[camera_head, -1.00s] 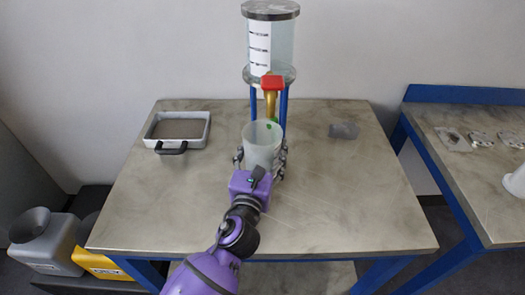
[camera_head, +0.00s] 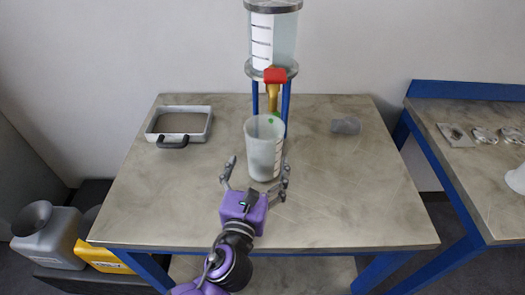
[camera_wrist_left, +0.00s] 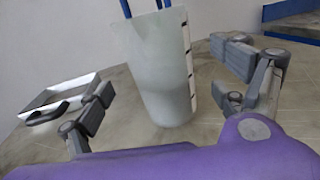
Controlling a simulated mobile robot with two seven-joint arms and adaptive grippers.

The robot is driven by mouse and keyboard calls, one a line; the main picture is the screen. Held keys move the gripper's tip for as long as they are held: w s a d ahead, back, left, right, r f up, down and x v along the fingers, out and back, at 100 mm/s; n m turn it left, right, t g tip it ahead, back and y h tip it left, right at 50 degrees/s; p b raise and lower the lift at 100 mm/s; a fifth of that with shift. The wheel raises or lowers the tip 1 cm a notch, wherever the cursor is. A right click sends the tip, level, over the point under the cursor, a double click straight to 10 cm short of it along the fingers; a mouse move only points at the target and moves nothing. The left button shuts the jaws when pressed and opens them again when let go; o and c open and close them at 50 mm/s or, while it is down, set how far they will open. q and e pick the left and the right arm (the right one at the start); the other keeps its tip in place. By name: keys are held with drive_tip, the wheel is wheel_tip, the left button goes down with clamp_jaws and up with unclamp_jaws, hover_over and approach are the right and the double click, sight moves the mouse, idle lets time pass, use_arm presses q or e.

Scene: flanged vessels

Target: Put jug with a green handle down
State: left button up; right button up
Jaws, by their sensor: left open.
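The jug (camera_head: 264,150) is a translucent, whitish vessel with scale marks on its right side. It stands upright on the table (camera_head: 340,200), under the tap of the flanged vessel. A small green spot shows at its far rim in the head view; the rest of the handle is hidden behind it. My left gripper (camera_head: 256,172) is open on the near side of the jug, with its fingers spread and apart from it. In the left wrist view the jug (camera_wrist_left: 158,75) stands beyond the open fingers. My right gripper is not in view.
The flanged vessel (camera_head: 284,38) stands on blue legs at the back, with a brass tap and red handle (camera_head: 275,75). A grey tray (camera_head: 201,122) with a black handle is at back left. A small clear container (camera_head: 346,126) is at back right. The front table is clear.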

use_arm(q)
drive_tip(key=shift+v, duration=2.4)
